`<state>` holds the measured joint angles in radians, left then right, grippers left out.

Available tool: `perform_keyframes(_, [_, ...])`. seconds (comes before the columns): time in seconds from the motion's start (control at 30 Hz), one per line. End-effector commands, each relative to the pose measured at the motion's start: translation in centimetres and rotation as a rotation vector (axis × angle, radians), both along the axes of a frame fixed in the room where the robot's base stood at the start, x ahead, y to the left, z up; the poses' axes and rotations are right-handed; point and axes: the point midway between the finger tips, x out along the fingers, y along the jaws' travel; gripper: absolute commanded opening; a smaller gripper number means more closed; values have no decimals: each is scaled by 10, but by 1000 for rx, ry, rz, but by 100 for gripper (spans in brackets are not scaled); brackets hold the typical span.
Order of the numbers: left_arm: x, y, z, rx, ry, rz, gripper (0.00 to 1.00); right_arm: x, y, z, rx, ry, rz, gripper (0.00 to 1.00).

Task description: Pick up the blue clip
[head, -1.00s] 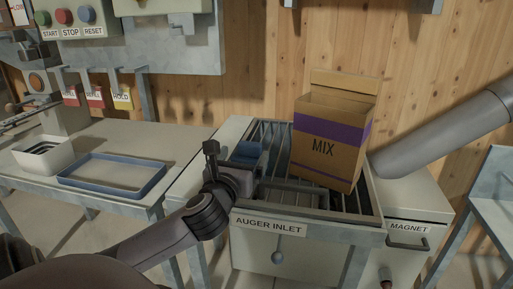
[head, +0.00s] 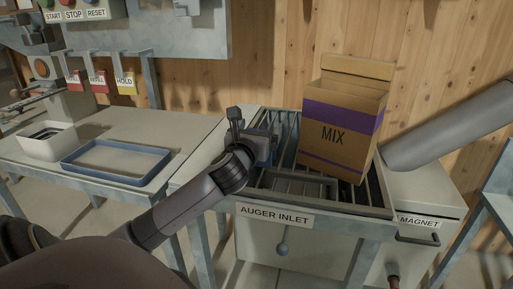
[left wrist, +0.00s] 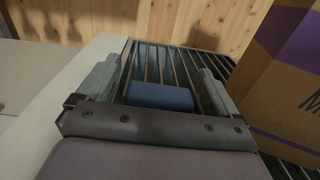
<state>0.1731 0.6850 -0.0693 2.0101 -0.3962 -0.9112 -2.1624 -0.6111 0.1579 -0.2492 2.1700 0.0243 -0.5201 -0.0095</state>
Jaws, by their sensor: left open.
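The blue clip (left wrist: 160,96) shows in the left wrist view as a small blue block at the bars of the auger inlet grate (left wrist: 152,62). My left gripper (left wrist: 161,82) is open, with one grey finger on each side of the clip in that view. A gap shows between the clip and each finger. I cannot tell how far down the fingers reach beside it. In the head view my left gripper (head: 264,146) is over the left part of the grate and mostly hides the clip. My right gripper is not in view.
A tall open MIX box (head: 340,128) stands on the grate to the right of my left gripper. A grey pipe (head: 448,132) lies beyond it at the right. A blue-rimmed tray (head: 117,180) and a white bin (head: 48,146) stand on the left table.

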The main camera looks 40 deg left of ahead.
Motion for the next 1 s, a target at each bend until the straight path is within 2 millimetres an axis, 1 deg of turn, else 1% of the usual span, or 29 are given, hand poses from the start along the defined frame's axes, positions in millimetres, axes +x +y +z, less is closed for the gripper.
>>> perform_keyframes(0.17, [0, 0, 0, 0, 1, -1, 94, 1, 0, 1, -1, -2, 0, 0])
perform_keyframes(0.2, [0, 0, 0, 0, 1, -1, 90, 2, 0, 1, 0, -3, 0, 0])
perform_keyframes(0.27, [0, 0, 0, 0, 0, -1, 71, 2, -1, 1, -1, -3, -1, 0])
perform_keyframes(0.3, [0, 0, 0, 0, 0, -1, 58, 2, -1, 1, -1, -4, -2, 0])
perform_keyframes(0.37, [0, 0, 0, 0, 0, -1, 39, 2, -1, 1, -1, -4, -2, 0])
perform_keyframes(0.77, [0, 0, 3, 1, 0, -1, 38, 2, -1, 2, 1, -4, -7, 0])
perform_keyframes(0.87, [0, 0, 9, 2, -1, -1, 38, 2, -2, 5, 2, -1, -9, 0])
perform_keyframes(0.97, [0, 0, 22, 4, -3, -1, 38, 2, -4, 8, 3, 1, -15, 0])
perform_keyframes(1.0, [0, 0, 29, 4, -3, -1, 38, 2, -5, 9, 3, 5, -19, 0])
